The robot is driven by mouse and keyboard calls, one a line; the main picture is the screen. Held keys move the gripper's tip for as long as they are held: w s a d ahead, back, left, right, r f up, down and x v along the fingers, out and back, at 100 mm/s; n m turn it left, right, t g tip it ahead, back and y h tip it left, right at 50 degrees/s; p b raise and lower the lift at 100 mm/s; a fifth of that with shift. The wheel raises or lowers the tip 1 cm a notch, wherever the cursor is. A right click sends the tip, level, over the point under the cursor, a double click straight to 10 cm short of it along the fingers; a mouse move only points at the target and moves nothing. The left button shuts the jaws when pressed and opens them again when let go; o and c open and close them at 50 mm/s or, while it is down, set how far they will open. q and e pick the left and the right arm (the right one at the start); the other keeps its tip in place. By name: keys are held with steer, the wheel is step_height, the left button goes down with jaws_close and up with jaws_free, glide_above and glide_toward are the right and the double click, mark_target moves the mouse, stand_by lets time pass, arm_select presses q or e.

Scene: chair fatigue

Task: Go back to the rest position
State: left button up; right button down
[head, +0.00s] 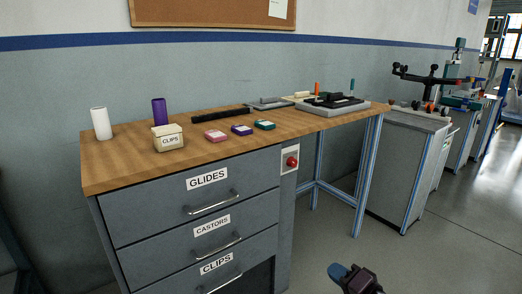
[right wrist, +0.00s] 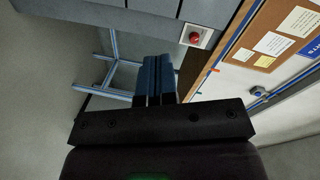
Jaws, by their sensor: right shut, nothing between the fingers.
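My right gripper (head: 345,272) shows at the bottom of the head view, low in front of the workbench and to the right of its drawers. It is apart from everything. In the right wrist view its two blue fingers (right wrist: 156,78) are together with nothing between them. My left gripper is in neither view.
On the bench are a CLIPS box (head: 169,139), a white cylinder (head: 101,124), a purple cylinder (head: 159,112), small coloured boxes (head: 241,130) and a black bar (head: 221,115). A red button (head: 292,162) is on the bench front. Open floor (head: 440,255) lies at the right.

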steer(key=s+d+f+n+g+h, duration=0.1)
steer(key=s+d+f+n+h, duration=0.2)
steer(key=s, duration=0.9)
steer(key=s+d+f+n+g, duration=0.25)
steer(key=s+n, duration=0.25)
steer(key=s, duration=0.7)
steer(key=s+d+f+n+g+h, duration=0.1)
steer(key=s+d+f+n+h, duration=0.2)
steer(key=s, duration=1)
steer(key=s+d+r+n, duration=0.2)
steer(key=s+r+n, duration=0.25)
steer(key=s, duration=0.45)
arm_select(q)
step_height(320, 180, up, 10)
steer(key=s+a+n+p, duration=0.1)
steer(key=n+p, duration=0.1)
steer(key=p, duration=1.5)
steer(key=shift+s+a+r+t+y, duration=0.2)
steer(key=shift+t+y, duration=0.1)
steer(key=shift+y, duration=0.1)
arm_select(e)
step_height(320, 180, up, 10)
steer(key=a+m+t+h, duration=0.1)
steer(key=a+m+h, duration=0.1)
steer(key=m, duration=0.4)
steer(key=shift+f+m+t+h, duration=0.15)
steer(key=shift+m+t+h, duration=0.2)
steer(key=shift+h, duration=0.15)
